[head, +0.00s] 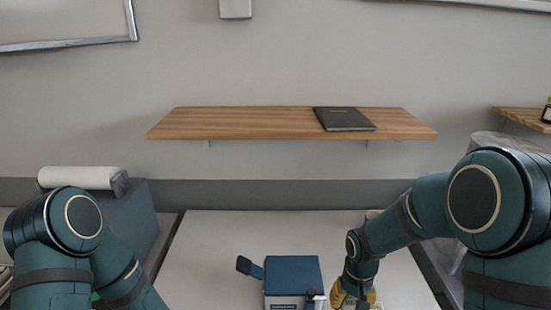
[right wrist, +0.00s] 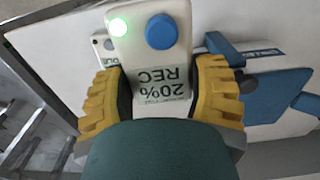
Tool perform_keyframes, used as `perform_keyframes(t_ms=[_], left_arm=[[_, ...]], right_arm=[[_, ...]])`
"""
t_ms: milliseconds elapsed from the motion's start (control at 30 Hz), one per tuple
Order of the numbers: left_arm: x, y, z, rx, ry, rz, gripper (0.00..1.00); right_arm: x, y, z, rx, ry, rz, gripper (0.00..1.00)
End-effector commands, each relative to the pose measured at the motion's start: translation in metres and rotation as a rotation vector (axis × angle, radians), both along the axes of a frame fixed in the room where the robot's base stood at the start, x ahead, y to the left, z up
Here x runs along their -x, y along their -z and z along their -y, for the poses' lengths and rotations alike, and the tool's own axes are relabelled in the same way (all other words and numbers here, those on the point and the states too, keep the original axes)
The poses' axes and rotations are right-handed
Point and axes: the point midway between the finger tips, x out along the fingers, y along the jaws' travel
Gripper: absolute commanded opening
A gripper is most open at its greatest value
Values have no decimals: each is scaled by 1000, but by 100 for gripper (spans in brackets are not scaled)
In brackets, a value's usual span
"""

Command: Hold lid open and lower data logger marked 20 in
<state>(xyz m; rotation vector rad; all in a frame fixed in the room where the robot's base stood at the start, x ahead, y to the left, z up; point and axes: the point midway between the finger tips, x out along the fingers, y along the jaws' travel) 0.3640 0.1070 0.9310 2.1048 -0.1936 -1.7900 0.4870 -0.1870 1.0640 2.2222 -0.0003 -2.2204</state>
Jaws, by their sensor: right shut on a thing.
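A white box with a blue lid (head: 292,272) stands on the table at the bottom middle of the head view. The lid looks shut, and a blue handle sticks out to its left. The box also shows at the right in the right wrist view (right wrist: 280,99). My right gripper (head: 356,296) is just right of the box. In the right wrist view its yellow fingers are shut on a white data logger (right wrist: 150,66) marked "20% REC", with a blue button and a lit green lamp. My left arm reaches down at the left; its gripper is out of view.
Behind the held logger is another white device (right wrist: 105,46), mostly hidden, with part of a label. A wooden shelf (head: 240,122) with a dark notebook (head: 343,119) is on the wall. A white roll (head: 78,177) lies at the left. The table (head: 215,238) left of the box is clear.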

Motion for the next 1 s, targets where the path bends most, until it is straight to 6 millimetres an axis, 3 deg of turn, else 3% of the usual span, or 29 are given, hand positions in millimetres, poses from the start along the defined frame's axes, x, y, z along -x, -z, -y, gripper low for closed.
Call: perform_keyframes(t_ms=[300, 767, 1000], left_arm=[[0, -1, 0, 0, 0, 1, 54], [0, -2, 0, 0, 0, 1, 54], [0, 24, 0, 0, 0, 0, 54]], right_arm=[[-63, -23, 11, 0, 1, 4, 23], [-137, -49, 25, 0, 2, 3, 23], [-137, -10, 25, 0, 0, 0, 23]])
